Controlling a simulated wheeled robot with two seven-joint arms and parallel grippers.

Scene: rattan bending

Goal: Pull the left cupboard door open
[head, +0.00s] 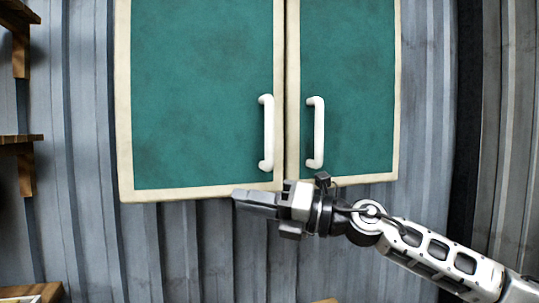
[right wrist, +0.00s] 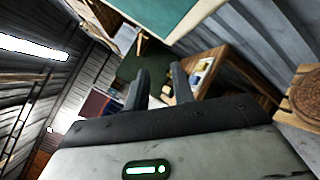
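The left cupboard door (head: 203,95) is a green panel in a cream frame and looks shut. Its white vertical bar handle (head: 268,133) is near its right edge. My right gripper (head: 238,198) is in front of the cupboard's bottom edge, below and left of that handle and apart from it, pointing left. The right wrist view shows its two dark fingers (right wrist: 160,73) spread with nothing between them. A green panel with a cream edge (right wrist: 188,14) shows at the top of that view. My left gripper is in neither view.
The right cupboard door (head: 355,80), with its own white handle (head: 317,133), also looks shut. Grey corrugated wall (head: 210,250) surrounds the cupboard. Wooden shelves (head: 20,145) stick out at the far left. The room in front of the left door is clear above my gripper.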

